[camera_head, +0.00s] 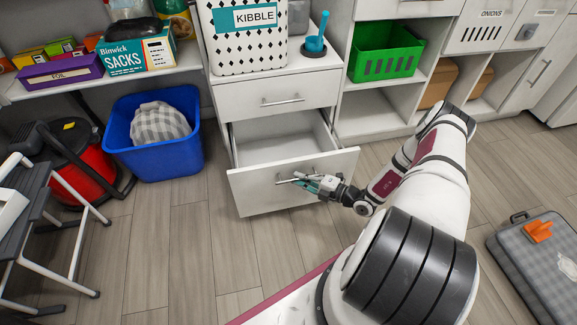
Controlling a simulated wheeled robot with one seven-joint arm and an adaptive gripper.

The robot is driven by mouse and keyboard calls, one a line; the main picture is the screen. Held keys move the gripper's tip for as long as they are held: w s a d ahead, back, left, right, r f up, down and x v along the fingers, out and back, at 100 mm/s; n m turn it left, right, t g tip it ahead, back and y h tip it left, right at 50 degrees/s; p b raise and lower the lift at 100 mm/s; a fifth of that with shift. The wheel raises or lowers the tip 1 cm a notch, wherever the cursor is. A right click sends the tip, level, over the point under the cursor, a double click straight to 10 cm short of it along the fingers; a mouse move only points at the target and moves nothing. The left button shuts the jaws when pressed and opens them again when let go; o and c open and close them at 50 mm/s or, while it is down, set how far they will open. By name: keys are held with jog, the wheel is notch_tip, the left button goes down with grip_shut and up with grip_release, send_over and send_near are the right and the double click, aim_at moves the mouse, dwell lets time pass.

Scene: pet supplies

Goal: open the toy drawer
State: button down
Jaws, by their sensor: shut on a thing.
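The white drawer (250,196) at the bottom of the small white cabinet is pulled well out, and its inside (270,146) shows as empty where I can see. Its bar handle (287,181) is on the front panel. My gripper (300,180) is at this handle and shut on it, reaching in from the right. The gripper's fingers hide part of the handle. The drawer above (278,90) is closed.
A blue bin (160,160) with a checked cloth and a red vacuum (85,160) stand left of the drawer. A folding step stool (50,220) is at far left. A grey case (540,265) lies at right. The floor before the drawer is clear.

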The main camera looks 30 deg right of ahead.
jog(key=s+a+p, duration=0.1)
jog(key=s+a, duration=0.1)
jog(key=s, duration=0.5)
jog(key=shift+s+a, duration=0.1)
jog(key=c, duration=1.7)
grip_release()
jog(key=v, duration=1.2)
jog(key=shift+f, duration=0.1)
